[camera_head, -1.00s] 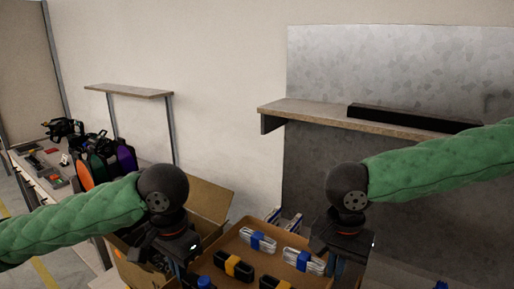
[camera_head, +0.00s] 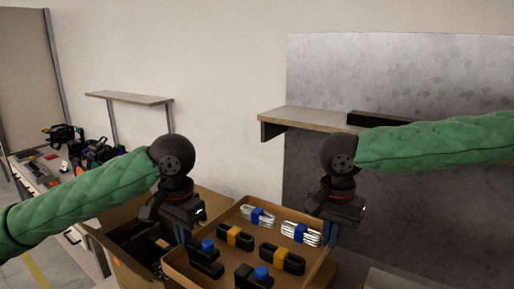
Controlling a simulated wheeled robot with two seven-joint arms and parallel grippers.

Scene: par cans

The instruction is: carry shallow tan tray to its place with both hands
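The shallow tan tray (camera_head: 222,233) is at the lower middle of the head view, with coiled cables in blue and yellow bands and dark blue-capped items in it. My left gripper (camera_head: 186,236) is at the tray's left side, fingers pointing down at its wall. My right gripper (camera_head: 331,236) is at the tray's right side in the same way. The fingertips of both are largely hidden by the wrists and the tray, so I cannot tell whether they are closed on the walls. The tray's front edge is cut off by the frame.
An open cardboard box (camera_head: 118,253) stands left of the tray, partly behind my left arm. A wall shelf (camera_head: 300,123) with a black bar (camera_head: 375,119) is at the back right. A bench with tools (camera_head: 38,172) is at far left, below a small shelf (camera_head: 130,97).

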